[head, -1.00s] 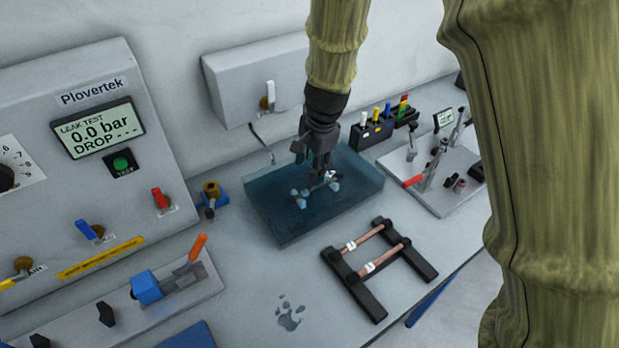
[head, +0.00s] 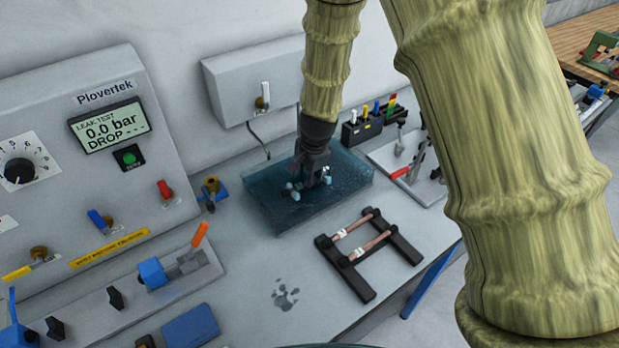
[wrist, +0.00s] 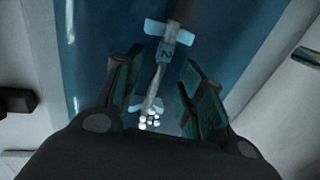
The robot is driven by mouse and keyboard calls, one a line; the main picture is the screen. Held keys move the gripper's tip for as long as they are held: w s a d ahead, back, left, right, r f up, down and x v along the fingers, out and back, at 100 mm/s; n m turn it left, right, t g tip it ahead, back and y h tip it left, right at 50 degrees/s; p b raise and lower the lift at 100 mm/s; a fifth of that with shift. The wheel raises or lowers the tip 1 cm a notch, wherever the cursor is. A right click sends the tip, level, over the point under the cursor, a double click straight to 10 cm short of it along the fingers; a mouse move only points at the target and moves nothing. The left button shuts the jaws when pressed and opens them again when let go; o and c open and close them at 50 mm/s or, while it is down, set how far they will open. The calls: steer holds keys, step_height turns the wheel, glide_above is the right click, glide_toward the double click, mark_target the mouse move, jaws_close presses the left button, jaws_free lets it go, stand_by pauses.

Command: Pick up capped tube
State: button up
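A tube with a label marked 2 (wrist: 167,52) lies in the blue water tank (head: 268,217). Pale blue pieces (wrist: 150,105) sit along it near both visible ends; I cannot tell whether they are supports or caps. My gripper (wrist: 160,64) is open, with one dark finger on each side of the tube and a gap showing to both. In the head view my gripper (head: 313,180) points down into the tank and hides most of the tube. Small white bubbles (wrist: 153,121) show near the tube's lower end.
A black rack (head: 397,242) with two copper tubes (head: 357,225) stands right of the tank. The leak-test panel (head: 90,165) is at left. An orange-handled clamp (head: 198,236) is at front left. A pen holder (head: 372,124) and a clamp plate (head: 410,165) stand behind right.

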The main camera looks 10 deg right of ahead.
steer(key=shift+s+a+f, duration=0.15)
steer(key=shift+s+f, duration=0.05)
steer(key=shift+s, duration=0.25)
steer(key=shift+w+f, duration=0.85)
steer(key=shift+s+r, duration=0.3)
steer(key=shift+s, duration=0.05)
steer(key=c, duration=0.3)
steer(key=shift+s+r, duration=0.1)
steer(key=c, duration=0.3)
jaws_close()
